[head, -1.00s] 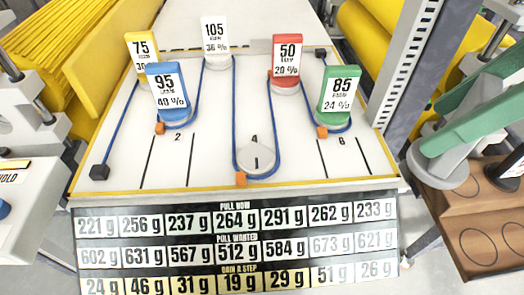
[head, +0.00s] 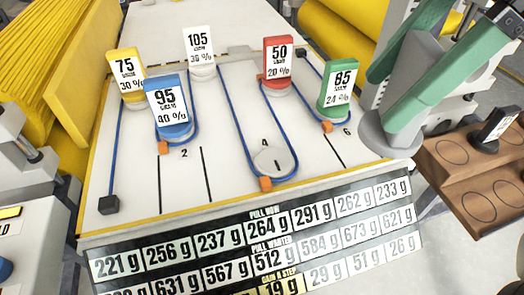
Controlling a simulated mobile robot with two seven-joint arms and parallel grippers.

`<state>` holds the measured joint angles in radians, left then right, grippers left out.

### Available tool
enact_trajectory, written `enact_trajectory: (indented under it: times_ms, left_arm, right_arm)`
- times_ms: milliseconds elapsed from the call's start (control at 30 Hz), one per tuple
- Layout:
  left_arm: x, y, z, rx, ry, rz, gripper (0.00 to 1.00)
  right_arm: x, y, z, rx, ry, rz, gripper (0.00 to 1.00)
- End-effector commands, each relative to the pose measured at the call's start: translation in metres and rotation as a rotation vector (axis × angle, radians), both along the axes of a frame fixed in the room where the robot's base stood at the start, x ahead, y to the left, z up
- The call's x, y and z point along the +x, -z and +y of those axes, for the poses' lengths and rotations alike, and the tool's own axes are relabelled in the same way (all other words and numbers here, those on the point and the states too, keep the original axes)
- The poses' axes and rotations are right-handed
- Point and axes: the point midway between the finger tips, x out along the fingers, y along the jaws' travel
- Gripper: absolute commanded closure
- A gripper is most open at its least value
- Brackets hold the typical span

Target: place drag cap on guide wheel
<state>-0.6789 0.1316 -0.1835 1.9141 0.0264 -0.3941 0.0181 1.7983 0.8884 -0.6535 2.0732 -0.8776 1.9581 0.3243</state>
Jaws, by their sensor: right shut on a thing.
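My right gripper (head: 418,72) has green fingers and is at the upper right, shut on a grey drag cap (head: 414,72) with a round base. The cap hangs beside the board's right edge, left of the brown tray. Its label face is not visible. A bare grey guide wheel (head: 272,160) marked 1 sits near mark 4 on the white board (head: 222,165), with the blue line looped around its front. Labelled caps stand on other wheels: yellow (head: 127,75), blue (head: 168,105), white (head: 200,52), red (head: 277,62) and green (head: 340,88). My left gripper is out of view.
A brown tray (head: 480,213) with round recesses is at the right, with a dark labelled cap (head: 495,130) in it. A panel of gram readings (head: 255,250) runs along the board's front. Yellow rolls (head: 35,60) lie at the left. The board front is clear.

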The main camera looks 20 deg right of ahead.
Motion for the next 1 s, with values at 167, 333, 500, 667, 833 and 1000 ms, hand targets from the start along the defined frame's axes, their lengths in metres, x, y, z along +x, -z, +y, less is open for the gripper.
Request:
enact_trajectory:
  times_ms: [167,333,500,667,833,1000]
  left_arm:
    - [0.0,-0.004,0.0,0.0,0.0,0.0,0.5]
    - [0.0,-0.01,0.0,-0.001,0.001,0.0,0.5]
    - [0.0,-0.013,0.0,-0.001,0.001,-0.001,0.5]
    - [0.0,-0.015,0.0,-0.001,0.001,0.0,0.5]
    - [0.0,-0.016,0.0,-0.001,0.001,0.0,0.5]
    - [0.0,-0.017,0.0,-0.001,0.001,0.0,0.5]
  right_arm:
    - [0.022,0.011,0.018,0.001,-0.005,0.004,1.0]
    - [0.053,0.029,0.044,0.001,-0.006,0.005,1.0]
    - [0.08,0.056,0.064,0.001,-0.003,0.005,1.0]
    - [0.095,0.079,0.076,0.002,-0.003,0.001,1.0]
    - [0.102,0.088,0.081,0.003,-0.001,-0.001,1.0]
    - [0.109,0.101,0.087,0.002,-0.002,0.002,1.0]
